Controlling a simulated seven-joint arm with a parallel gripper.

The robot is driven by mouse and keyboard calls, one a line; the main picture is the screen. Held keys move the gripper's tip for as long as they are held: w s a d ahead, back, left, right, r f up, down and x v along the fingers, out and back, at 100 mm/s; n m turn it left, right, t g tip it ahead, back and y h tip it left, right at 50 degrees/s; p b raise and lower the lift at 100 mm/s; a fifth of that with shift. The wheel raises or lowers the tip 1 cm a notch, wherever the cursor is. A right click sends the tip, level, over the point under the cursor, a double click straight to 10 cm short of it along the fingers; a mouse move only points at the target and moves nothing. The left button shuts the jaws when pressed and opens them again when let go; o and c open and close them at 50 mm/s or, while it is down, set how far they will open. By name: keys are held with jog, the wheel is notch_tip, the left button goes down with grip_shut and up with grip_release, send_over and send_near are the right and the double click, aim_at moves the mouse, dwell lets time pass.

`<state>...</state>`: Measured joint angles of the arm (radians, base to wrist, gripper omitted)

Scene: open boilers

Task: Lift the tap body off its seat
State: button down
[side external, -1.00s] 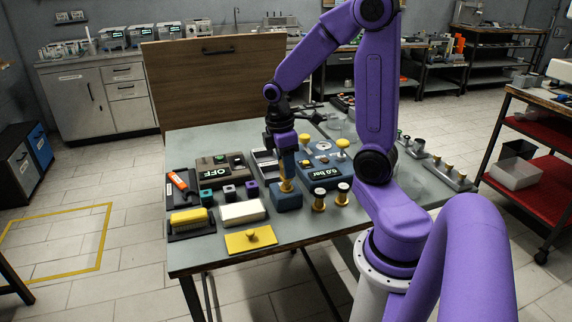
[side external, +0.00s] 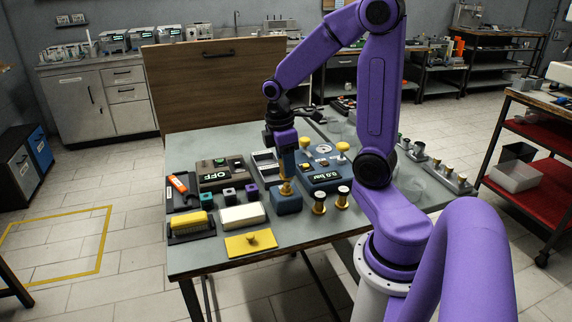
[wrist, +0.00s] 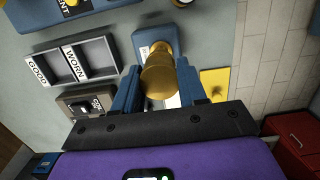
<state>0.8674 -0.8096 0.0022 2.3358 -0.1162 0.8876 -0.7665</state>
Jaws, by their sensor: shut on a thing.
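The brass tap body (wrist: 160,76) is between the fingers of my gripper (wrist: 162,92) in the wrist view. Both blue fingers close on its sides. In the side view my gripper (side external: 286,182) points straight down over the blue block with the seat (side external: 287,204), at the front middle of the table. The brass (side external: 286,189) shows just below the fingers, upright, over the block's top. The block also shows behind the brass in the wrist view (wrist: 143,38). I cannot tell whether the brass still touches its seat, as the contact is small and partly hidden.
Two brass-topped dark parts (side external: 319,202) stand close right of the block. A grey GOOD/WORN tray (wrist: 114,55) lies beside it. A pressure box (side external: 325,178), a box reading OFF (side external: 214,177), a white pad (side external: 242,215) and a yellow plate (side external: 250,243) surround it. Open air lies above.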

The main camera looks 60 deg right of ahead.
jog(key=shift+r, duration=1.6)
